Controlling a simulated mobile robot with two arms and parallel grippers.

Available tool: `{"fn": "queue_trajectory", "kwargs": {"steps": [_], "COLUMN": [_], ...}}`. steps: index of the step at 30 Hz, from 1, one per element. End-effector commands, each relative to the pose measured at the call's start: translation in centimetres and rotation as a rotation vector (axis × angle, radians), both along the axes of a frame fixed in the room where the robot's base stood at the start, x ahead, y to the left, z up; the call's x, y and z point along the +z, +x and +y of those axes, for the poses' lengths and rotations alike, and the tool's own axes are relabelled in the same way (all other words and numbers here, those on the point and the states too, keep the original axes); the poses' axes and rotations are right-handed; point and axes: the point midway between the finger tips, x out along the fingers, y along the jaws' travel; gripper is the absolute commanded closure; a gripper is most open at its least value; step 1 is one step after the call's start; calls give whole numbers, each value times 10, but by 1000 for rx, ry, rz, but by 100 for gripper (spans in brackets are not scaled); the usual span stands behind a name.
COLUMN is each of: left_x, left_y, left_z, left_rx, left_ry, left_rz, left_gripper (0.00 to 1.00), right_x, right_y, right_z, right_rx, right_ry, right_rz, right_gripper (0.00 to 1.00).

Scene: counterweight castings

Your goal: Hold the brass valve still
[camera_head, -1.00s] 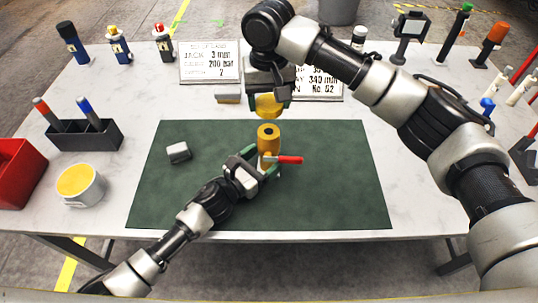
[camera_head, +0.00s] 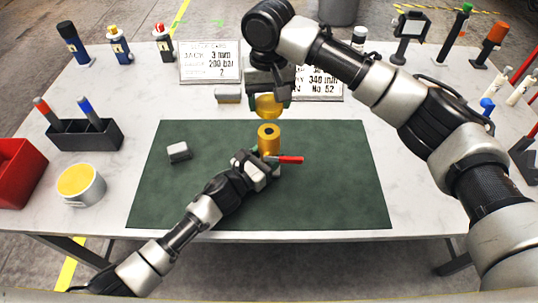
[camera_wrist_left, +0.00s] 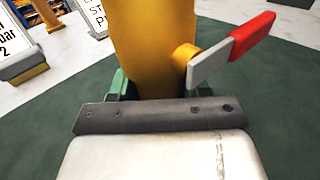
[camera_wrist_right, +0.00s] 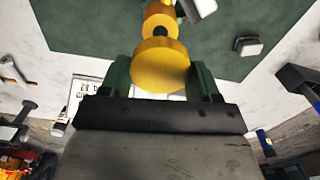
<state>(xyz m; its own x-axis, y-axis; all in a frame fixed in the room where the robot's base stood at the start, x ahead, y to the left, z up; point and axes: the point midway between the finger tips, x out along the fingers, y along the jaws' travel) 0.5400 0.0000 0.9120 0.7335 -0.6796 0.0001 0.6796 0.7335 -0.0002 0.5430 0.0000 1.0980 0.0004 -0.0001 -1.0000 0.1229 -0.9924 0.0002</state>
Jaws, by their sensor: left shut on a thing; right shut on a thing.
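The brass valve (camera_head: 268,137) stands upright on the green mat (camera_head: 330,190), its open top facing up and its red-tipped lever (camera_head: 290,160) pointing right. My left gripper (camera_head: 262,165) is shut on the valve's lower body; the left wrist view shows the valve (camera_wrist_left: 150,50) between its jaws. My right gripper (camera_head: 268,98) is above the valve, shut on a round yellow brass piece (camera_head: 268,107). In the right wrist view this piece (camera_wrist_right: 160,66) sits between the green fingers, with the valve (camera_wrist_right: 160,18) beyond it. A gap shows between piece and valve in the head view.
A small grey block (camera_head: 179,152) lies on the mat's left. Left of the mat are a pen holder (camera_head: 85,134), a tin with yellow contents (camera_head: 81,184) and a red bin (camera_head: 18,172). Two printed signs stand behind; the left sign (camera_head: 210,62) is unobstructed. The mat's right side is clear.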

Motion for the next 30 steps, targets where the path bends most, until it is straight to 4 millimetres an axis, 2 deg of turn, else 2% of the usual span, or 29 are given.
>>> {"fn": "queue_trajectory", "kwargs": {"steps": [2,7,16,30], "left_x": [0,0,0,0], "left_y": [0,0,0,0], "left_z": [0,0,0,0], "left_rx": [0,0,1,1], "left_ry": [0,1,1,1], "left_rz": [0,1,1,1], "left_gripper": [95,95,95,95], "right_x": [0,-8,-48,-50], "right_y": [0,0,-1,-1], "right_z": [0,0,0,0], "right_rx": [0,0,0,0], "right_ry": [0,0,0,0], "right_rz": [0,2,3,0], "right_gripper": [60,60,60,60]}}
